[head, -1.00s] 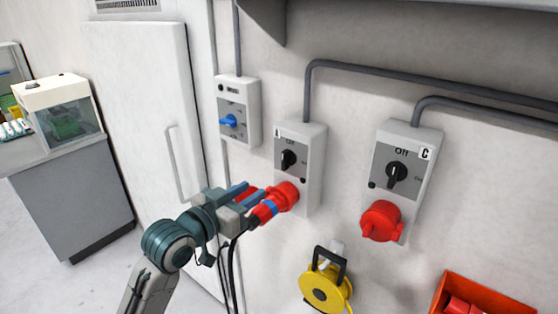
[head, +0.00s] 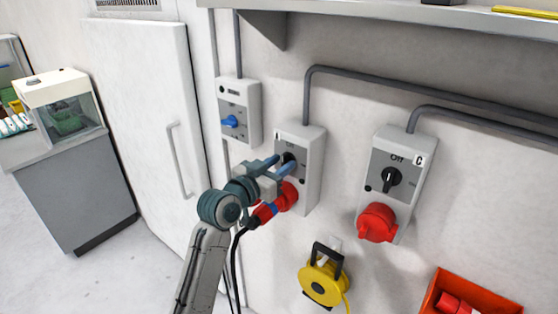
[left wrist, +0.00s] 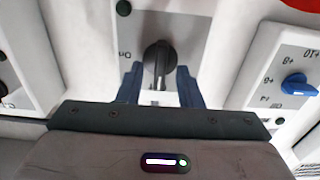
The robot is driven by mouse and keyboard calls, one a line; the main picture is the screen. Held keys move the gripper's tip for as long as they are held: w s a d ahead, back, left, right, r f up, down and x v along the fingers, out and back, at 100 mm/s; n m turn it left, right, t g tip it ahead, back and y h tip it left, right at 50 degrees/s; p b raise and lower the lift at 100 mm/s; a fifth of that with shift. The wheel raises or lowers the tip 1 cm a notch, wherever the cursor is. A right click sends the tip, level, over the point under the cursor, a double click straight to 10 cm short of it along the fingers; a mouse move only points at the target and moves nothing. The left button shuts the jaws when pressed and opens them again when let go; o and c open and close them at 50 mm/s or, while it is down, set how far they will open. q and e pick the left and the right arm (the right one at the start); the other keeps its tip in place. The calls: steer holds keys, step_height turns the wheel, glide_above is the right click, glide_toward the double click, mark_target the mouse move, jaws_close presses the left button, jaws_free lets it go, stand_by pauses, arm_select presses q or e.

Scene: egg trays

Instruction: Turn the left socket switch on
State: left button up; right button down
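The left socket box (head: 312,165), marked A, is grey and wall-mounted. Its black rotary switch (head: 290,158) is partly hidden by my gripper in the head view. A red plug (head: 263,213) with a blue band and a black cable sits in the red socket (head: 287,197) below. My left gripper (head: 281,165) is in front of the switch, above the plug. In the left wrist view the black knob (left wrist: 157,62) shows between the two blue fingertips, which are apart with gaps at its sides. I see no contact. My right gripper is out of view.
A second socket box (head: 410,165), marked C, has its switch pointing at Off and a red capped socket (head: 377,222). A box with a blue knob (head: 230,121) hangs at left. A yellow cable reel (head: 321,286) is below. A shelf (head: 400,14) juts out above.

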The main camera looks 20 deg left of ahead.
arm_select(q)
jaws_close()
stand_by(0.3)
